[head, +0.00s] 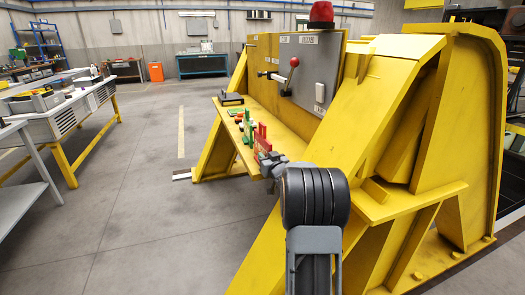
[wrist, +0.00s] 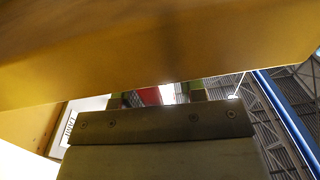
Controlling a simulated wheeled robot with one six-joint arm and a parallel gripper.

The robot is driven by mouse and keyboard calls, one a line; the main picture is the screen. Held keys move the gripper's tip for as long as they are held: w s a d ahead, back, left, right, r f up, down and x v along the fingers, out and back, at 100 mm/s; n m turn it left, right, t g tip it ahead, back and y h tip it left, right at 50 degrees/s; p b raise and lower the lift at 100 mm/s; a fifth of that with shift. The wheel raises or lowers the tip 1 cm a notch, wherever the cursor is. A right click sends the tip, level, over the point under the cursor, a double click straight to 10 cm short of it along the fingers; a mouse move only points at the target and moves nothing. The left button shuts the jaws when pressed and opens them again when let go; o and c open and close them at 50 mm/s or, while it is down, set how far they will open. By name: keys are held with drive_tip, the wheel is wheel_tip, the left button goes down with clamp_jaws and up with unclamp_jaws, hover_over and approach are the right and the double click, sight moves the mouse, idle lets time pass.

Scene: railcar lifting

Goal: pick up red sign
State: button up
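A red sign (head: 262,141) stands upright on the yellow shelf (head: 230,112), near its front end. My gripper (head: 270,162) is at the shelf edge, close to the base of the sign; whether they touch cannot be told. In the wrist view my gripper (wrist: 158,98) shows two fingertips set apart, with a patch of red (wrist: 150,96), apparently the sign, and a bright gap between them. The yellow shelf edge hides much of that view.
Green pieces (head: 247,126) and a dark box (head: 231,99) stand farther along the shelf. A grey panel with a red-knobbed lever (head: 294,62) rises behind.

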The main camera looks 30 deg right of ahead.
sight(267, 150)
clamp_jaws()
idle(0.3)
drive_tip(key=shift+r, duration=0.45)
wheel_tip(267, 150, up, 2)
drive_tip(key=shift+r+p, duration=0.15)
drive_tip(key=shift+p, duration=0.45)
drive_tip(key=w+a+r+p, duration=0.2)
drive_tip(key=w+a+r, duration=0.6)
drive_tip(key=w+r, duration=0.2)
drive_tip(key=shift+w+a, duration=0.15)
drive_tip(key=shift+w, duration=0.5)
